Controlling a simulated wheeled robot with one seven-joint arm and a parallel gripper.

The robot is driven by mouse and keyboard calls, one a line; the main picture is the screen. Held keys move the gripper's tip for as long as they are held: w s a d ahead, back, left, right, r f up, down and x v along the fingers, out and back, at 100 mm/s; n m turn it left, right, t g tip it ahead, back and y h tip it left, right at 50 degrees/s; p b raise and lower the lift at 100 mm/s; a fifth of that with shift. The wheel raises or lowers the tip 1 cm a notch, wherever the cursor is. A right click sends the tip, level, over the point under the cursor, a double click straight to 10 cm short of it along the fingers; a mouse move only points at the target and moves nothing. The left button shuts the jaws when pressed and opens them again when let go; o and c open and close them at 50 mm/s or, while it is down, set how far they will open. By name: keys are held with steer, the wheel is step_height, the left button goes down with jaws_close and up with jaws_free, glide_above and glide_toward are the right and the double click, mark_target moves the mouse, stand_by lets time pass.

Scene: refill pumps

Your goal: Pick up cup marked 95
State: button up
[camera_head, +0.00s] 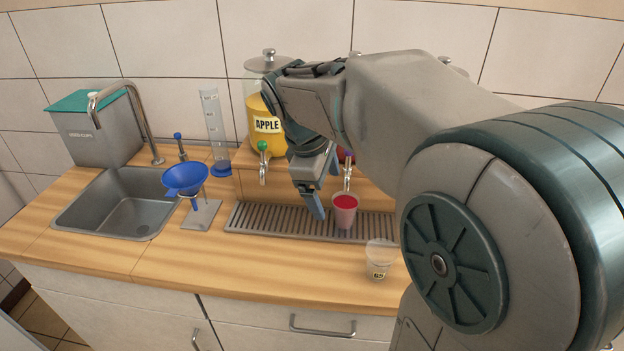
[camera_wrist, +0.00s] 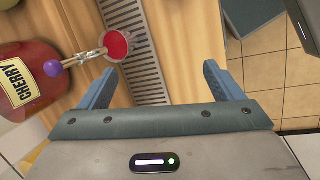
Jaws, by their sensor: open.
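A clear, empty-looking cup (camera_head: 380,259) stands upright on the wooden counter near the front edge, beside my arm. Its small label looks like 65 or 95; I cannot tell which. Another cup (camera_head: 345,210), full of red drink, stands on the drip grate under a tap; it also shows in the wrist view (camera_wrist: 117,46), where no label is readable. My gripper (camera_head: 320,190) is open and empty, just left of the red cup and above the grate. The wrist view shows its two blue fingers (camera_wrist: 161,82) spread apart. The labelled cup is not seen there.
A yellow APPLE dispenser (camera_head: 264,127) stands behind the grate (camera_head: 270,220); the CHERRY dispenser (camera_wrist: 22,82) is mostly hidden by my arm in the head view. A blue funnel (camera_head: 186,178), measuring cylinder (camera_head: 214,125), sink (camera_head: 120,205) and USED CUPS bin (camera_head: 95,130) are left. The front-left counter is clear.

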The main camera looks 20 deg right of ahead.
steer(key=w+d+n+g+h+b, duration=0.1)
steer(key=w+d+n+b, duration=0.15)
steer(key=w+n, duration=0.6)
steer(key=m, duration=0.2)
glide_toward(343, 194)
steer(key=shift+n, duration=0.25)
steer(key=s+f, duration=0.1)
steer(key=f, duration=0.1)
steer(key=s+d+f, duration=0.1)
steer(key=f, duration=0.1)
steer(key=s+d+f+p, duration=0.1)
steer(key=f, duration=0.2)
steer(key=shift+d, duration=0.2)
steer(key=shift+c, duration=0.4)
steer(key=shift+r, duration=0.1)
steer(key=c, duration=1.5)
steer(key=shift+o, duration=0.2)
steer(key=shift+r, duration=0.15)
